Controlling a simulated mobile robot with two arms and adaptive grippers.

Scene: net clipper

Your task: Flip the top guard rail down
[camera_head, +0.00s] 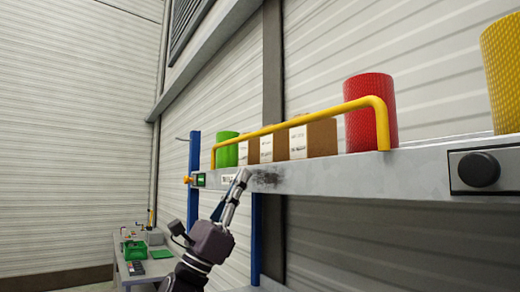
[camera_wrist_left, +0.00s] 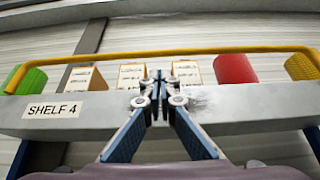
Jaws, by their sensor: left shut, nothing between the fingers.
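The yellow guard rail (camera_head: 292,121) stands raised along the front edge of the top shelf (camera_head: 350,180), in front of the goods. It also shows in the left wrist view (camera_wrist_left: 215,50), running across above the shelf edge. My left gripper (camera_head: 243,176) is shut and empty, pointing up just in front of the shelf's front face, below the rail. In the left wrist view my left gripper (camera_wrist_left: 155,84) has its fingertips together in front of the shelf edge, apart from the rail. My right gripper is not in view.
Behind the rail stand a green roll (camera_head: 227,152), several brown boxes (camera_head: 322,138) and a red roll (camera_head: 371,113). A yellow roll (camera_head: 502,72) stands far right. A black knob (camera_head: 478,169) is on the shelf front. A small table (camera_head: 162,268) stands lower left.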

